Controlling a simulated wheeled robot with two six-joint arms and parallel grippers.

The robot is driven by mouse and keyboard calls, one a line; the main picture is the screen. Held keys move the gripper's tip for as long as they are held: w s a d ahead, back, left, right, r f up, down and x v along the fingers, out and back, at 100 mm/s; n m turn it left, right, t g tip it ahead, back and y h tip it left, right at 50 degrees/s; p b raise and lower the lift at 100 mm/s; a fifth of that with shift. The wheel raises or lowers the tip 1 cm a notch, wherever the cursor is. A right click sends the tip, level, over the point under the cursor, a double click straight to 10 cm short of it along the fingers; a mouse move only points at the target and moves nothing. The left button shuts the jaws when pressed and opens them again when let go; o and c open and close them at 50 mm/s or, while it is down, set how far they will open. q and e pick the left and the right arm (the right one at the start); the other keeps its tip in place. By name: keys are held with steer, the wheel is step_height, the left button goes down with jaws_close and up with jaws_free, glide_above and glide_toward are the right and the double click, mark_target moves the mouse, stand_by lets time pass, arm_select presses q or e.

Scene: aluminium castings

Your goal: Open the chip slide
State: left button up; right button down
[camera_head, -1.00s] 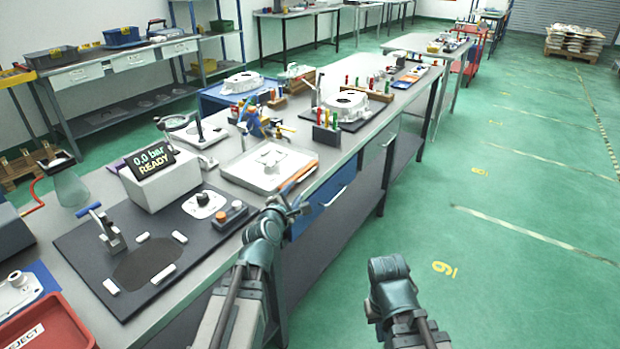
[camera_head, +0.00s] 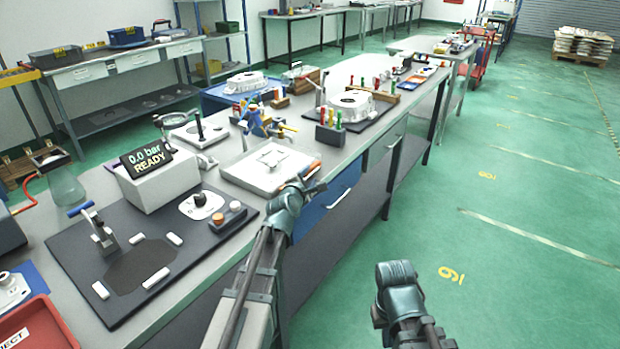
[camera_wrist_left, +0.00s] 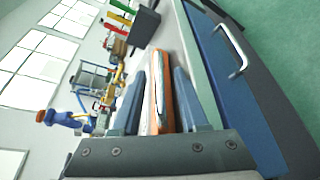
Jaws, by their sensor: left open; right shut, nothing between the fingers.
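No part is labelled as the chip slide. A blue drawer front (camera_head: 328,205) with a pale bar handle (camera_head: 341,197) sits under the bench edge and looks shut. Both also show in the left wrist view, the drawer front (camera_wrist_left: 232,95) and the handle (camera_wrist_left: 236,52). My left gripper (camera_head: 312,184) is at the bench's front edge, beside the corner of the white tray (camera_head: 235,172). In the left wrist view its fingers (camera_wrist_left: 158,78) are apart, with an orange-edged strip (camera_wrist_left: 163,100) seen between them, not clearly gripped. My right arm (camera_head: 397,275) is over the floor; its fingers are hidden.
On the bench stand a READY display box (camera_head: 160,185), a dark mat (camera_head: 75,262) with a small clamp, a holder of coloured-handled tools (camera_head: 328,136) and a white casting (camera_head: 350,103). The green floor (camera_head: 500,270) to the right is clear.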

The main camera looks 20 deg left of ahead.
arm_select(q)
jaws_close()
stand_by(1.4)
